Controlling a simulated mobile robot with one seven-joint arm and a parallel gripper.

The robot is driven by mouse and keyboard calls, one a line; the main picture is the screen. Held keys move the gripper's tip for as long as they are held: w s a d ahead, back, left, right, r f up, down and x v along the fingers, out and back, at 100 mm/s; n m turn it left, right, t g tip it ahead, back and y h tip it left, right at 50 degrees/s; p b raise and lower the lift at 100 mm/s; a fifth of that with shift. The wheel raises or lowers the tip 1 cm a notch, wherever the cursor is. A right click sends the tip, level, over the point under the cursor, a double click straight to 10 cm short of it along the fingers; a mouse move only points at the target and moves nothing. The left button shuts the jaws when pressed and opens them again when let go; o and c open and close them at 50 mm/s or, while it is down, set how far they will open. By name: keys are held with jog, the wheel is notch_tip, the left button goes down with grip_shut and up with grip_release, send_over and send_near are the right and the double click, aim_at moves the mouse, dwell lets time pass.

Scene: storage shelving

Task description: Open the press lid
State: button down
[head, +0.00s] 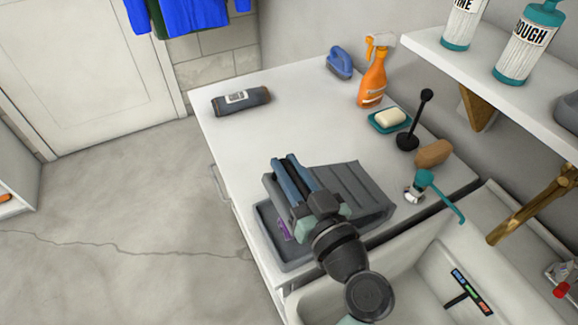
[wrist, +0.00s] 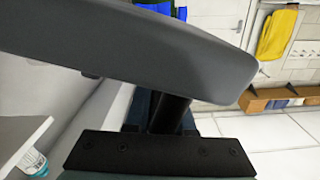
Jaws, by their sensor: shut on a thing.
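The press is a dark grey device on the white counter. Its lid (head: 355,192) is a grey slab with ridges, and it looks raised and tilted off the base (head: 297,262). Part of the base's shallow inside shows at the front left, with a small purple item (head: 284,231) in it. My gripper (head: 287,168) is at the lid's left part and is shut on it. In the wrist view the lid (wrist: 130,45) fills the upper part as a thick dark slab, hiding most of my fingers. My wrist covers the middle of the press in the head view.
A brush (head: 340,64), orange spray bottle (head: 373,78), soap dish (head: 390,119), black stand (head: 409,138) and sponge (head: 434,153) line the back.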

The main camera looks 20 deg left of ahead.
jog(key=shift+w+d, duration=0.1)
jog(key=shift+d, duration=0.05)
jog(key=shift+w+d+r+m, duration=0.2)
jog(key=shift+r+m, duration=0.1)
jog(key=shift+r, duration=0.15)
jog(key=w+d+r+m+p, duration=0.1)
jog(key=w+d+r+m, duration=0.3)
jog(key=w, duration=0.5)
jog(key=w+d+r+m+p, duration=0.2)
jog(key=w+d+r+m, duration=0.2)
jog(key=w+d+m, duration=0.4)
jog(key=shift+w+d+r+m, duration=0.3)
jog(key=shift+w+d+m, duration=0.1)
jog(key=shift+d, duration=0.5)
jog(key=c, duration=0.8)
grip_release()
